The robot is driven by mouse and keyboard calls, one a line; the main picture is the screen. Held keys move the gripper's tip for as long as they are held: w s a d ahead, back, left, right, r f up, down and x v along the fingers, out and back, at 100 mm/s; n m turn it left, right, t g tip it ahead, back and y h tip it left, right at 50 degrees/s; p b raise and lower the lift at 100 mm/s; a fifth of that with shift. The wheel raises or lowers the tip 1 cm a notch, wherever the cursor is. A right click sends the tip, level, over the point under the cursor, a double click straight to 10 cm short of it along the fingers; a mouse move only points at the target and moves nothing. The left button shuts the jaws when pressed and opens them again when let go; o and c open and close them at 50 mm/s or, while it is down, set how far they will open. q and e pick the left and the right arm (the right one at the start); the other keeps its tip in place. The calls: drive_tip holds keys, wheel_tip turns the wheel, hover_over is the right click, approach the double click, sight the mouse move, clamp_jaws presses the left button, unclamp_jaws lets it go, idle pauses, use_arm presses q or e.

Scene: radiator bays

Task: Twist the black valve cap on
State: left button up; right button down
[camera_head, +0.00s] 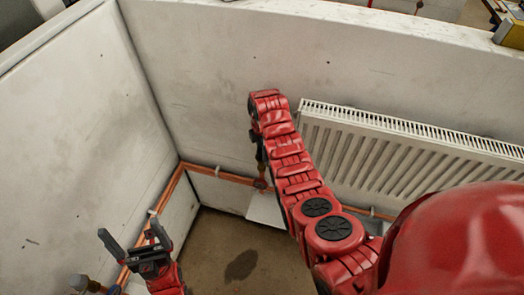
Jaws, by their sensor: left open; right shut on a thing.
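My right arm reaches to the back wall, and its gripper (260,158) points down beside the radiator's left end, just above the copper pipe. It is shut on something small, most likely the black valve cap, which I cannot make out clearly. A small brownish fitting (261,184) sits on the pipe right below the fingers. Whether the cap touches it I cannot tell. My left gripper (130,230) is open and empty at the lower left, fingers pointing up. A valve with a dark round knob (78,282) and brass body shows at the lower left edge.
A white radiator (410,150) hangs on the back wall (210,80). Copper pipes (168,192) run along the left wall and back wall. A white sheet (266,210) lies below the fitting. The floor (220,255) between my arms is clear, with a dark stain.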

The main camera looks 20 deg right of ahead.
drive_tip(key=shift+f, duration=0.1)
drive_tip(key=m, duration=0.3)
drive_tip(key=shift+b, duration=0.3)
drive_tip(key=m, duration=0.3)
drive_tip(key=shift+s, duration=0.1)
drive_tip(key=m+b, duration=0.1)
drive_tip(key=m, duration=0.3)
drive_tip(key=shift+m, duration=1)
unclamp_jaws()
drive_tip(key=shift+r, duration=0.25)
